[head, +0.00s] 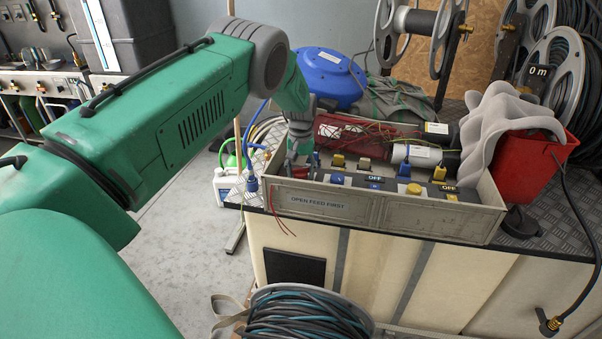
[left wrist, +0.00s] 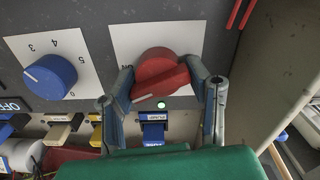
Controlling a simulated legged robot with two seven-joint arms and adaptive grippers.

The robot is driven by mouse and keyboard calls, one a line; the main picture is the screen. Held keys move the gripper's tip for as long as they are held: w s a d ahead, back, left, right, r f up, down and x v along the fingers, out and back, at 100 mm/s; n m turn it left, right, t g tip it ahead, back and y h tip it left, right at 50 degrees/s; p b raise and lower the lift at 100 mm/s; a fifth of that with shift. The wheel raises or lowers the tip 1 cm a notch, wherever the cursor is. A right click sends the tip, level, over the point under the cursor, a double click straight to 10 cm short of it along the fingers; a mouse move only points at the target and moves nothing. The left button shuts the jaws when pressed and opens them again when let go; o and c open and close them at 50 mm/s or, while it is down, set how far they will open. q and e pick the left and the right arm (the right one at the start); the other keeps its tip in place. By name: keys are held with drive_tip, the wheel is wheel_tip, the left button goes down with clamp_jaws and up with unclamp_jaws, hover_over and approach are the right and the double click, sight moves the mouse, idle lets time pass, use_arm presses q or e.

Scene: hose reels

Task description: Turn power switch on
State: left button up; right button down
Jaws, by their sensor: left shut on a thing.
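The red power switch knob (left wrist: 160,75) sits on a white plate on the dark panel in the left wrist view. Part of an "ON" label shows at its left, and a small green light (left wrist: 161,104) glows below it. My left gripper (left wrist: 164,82) has one finger on each side of the knob and is shut on it. In the head view my left gripper (head: 299,145) reaches down at the left end of the control box (head: 390,205), and the red knob is hidden there. My right gripper is not in view.
A blue numbered dial (left wrist: 50,77) is beside the red knob. The box front reads "OPEN FEED FIRST". A red bin (head: 535,150) with grey cloth (head: 503,125) stands at its right. A coiled hose (head: 305,318) is below, and a white jug (head: 226,187) is at left.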

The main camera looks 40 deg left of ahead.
use_arm(q)
drive_tip(key=m, duration=0.4)
drive_tip(key=shift+w+r+m, duration=0.2)
drive_tip(key=shift+w+m, duration=0.1)
drive_tip(key=shift+m, duration=0.1)
idle(0.4)
drive_tip(key=o, duration=1)
drive_tip(key=shift+c, duration=0.2)
drive_tip(key=shift+f, duration=0.25)
drive_tip(key=shift+r, duration=0.1)
wheel_tip(320, 180, up, 12)
drive_tip(key=shift+a+f, duration=0.1)
drive_tip(key=shift+f, duration=0.1)
